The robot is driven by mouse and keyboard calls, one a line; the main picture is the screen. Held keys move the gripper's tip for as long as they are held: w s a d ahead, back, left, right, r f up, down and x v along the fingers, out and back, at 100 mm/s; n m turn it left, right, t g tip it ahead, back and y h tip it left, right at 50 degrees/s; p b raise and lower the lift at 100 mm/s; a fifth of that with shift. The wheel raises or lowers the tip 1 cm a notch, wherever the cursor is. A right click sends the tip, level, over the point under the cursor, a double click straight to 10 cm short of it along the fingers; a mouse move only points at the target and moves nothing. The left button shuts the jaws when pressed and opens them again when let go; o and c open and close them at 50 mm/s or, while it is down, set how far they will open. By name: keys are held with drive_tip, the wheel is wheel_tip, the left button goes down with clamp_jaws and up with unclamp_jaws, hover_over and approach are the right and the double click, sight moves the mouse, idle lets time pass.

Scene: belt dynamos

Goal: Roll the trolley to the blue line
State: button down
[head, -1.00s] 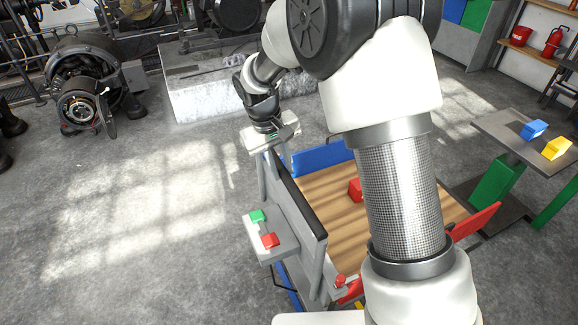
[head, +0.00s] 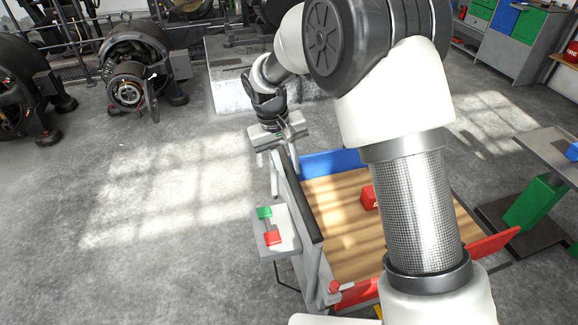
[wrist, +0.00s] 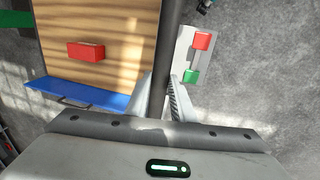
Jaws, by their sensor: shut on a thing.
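The trolley has a wooden deck (head: 340,210), a blue board at its far end, a red board at its near end and a grey upright panel (head: 297,220) with a dark top bar along its left side. It stands on the grey floor. My gripper (head: 284,148) is at the far end of that bar. In the wrist view my gripper (wrist: 160,106) has its two fingers on either side of the dark bar (wrist: 166,50), shut on it. I see no blue line on the floor. My arm hides part of the deck.
A red block (head: 368,197) lies on the deck. A side shelf (head: 272,238) on the panel carries a green and a red piece. A grey table (head: 545,150) with green legs stands close on the right. Dark machines (head: 130,75) stand at the back left. The left floor is clear.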

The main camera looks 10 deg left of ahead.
drive_tip(key=c, duration=1.5)
unclamp_jaws()
drive_tip(key=shift+c, duration=0.2)
drive_tip(key=s+a+r+p, duration=0.1)
drive_tip(key=a+r, duration=0.2)
drive_tip(key=r, duration=1.4)
drive_tip(key=shift+s+p, duration=0.15)
drive_tip(key=shift+p, duration=0.15)
